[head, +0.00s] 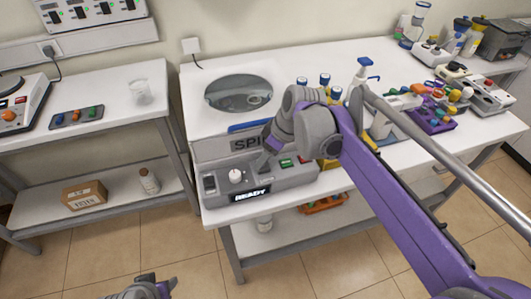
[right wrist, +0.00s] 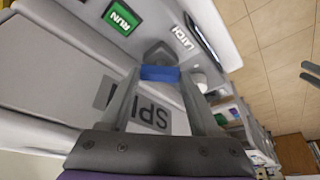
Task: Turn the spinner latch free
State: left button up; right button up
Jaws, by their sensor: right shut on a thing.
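The spinner (head: 212,148) is a white box with a round window in its lid and a blue bar on the lid's front edge. Its grey front panel (head: 213,201) carries a white knob, a red button, a green button and a lit READY display. In the right wrist view, the latch (right wrist: 160,52) shows as a dark grey mount between the RUN button and the LATCH label. My right gripper (right wrist: 160,76) is shut on the latch's blue handle (right wrist: 160,73). In the head view, my right arm hides the handle. My left gripper (head: 150,287) is at the bottom edge, away from the spinner.
Blue-capped bottles, a pump bottle (head: 363,75) and a purple rack (head: 433,116) stand on the bench right of the spinner. A separate bench on the left holds a clear beaker (head: 141,92) and a dark tray (head: 76,117). A gap separates the benches.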

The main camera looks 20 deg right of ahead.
dwell(0.4)
jog(key=o, duration=1.4)
jog(key=shift+c, duration=0.2)
jog(key=p+v, duration=0.1)
jog(key=v, duration=1)
jog(key=shift+w+d+f, duration=0.1)
jog(key=shift+w+d, duration=0.05)
